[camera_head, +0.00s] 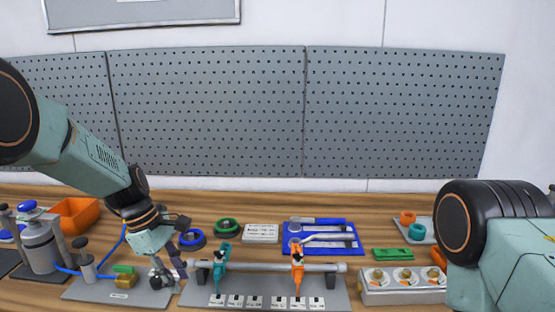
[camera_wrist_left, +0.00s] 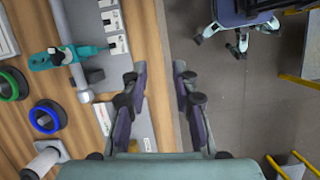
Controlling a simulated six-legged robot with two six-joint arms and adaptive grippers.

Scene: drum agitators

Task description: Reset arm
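My left gripper (camera_head: 176,268) hangs over the front left of the workbench, just left of the metal bar rack. In the left wrist view its two fingers (camera_wrist_left: 159,70) stand apart with nothing between them, over the bench's front edge. A teal clamp tool (camera_head: 221,265) and an orange one (camera_head: 297,268) sit on the rack's horizontal bar. The teal one also shows in the left wrist view (camera_wrist_left: 70,56), apart from the fingers. My right arm shows at the right edge of the head view; its gripper is out of view.
Blue and green rings (camera_head: 192,239), a blue tool tray (camera_head: 322,224), a grey box with round sockets (camera_head: 402,298), an orange bin (camera_head: 75,215) and a grey canister (camera_head: 40,245) stand on the bench. A chair (camera_wrist_left: 240,15) stands on the open floor beyond the bench edge.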

